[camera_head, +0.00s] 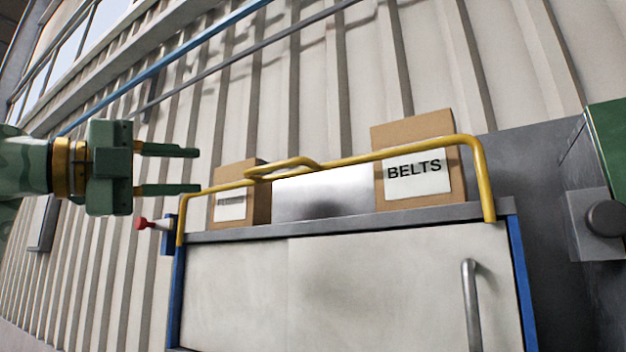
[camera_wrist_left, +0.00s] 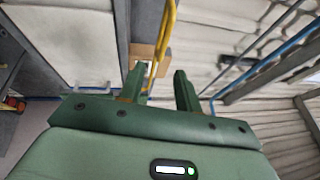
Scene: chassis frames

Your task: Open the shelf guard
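The shelf guard is a yellow tubular rail (camera_head: 375,156) across the front of the cabinet top, with a raised handle loop (camera_head: 283,168) left of its middle. Its ends come down at both front corners. A red-tipped knob (camera_head: 142,223) sticks out at the cabinet's left corner. My left gripper (camera_head: 198,170) is open and empty, left of the guard and above the red knob in the picture. In the left wrist view the open fingers (camera_wrist_left: 158,82) show, with the yellow rail (camera_wrist_left: 167,35) beyond them. My right gripper is not in view.
A box labelled BELTS (camera_head: 395,200) and a smaller cardboard box (camera_head: 256,213) stand behind the guard. The white cabinet (camera_head: 340,290) has a vertical metal handle (camera_head: 470,305). A grey and green machine (camera_head: 600,220) stands at right. A corrugated wall is behind.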

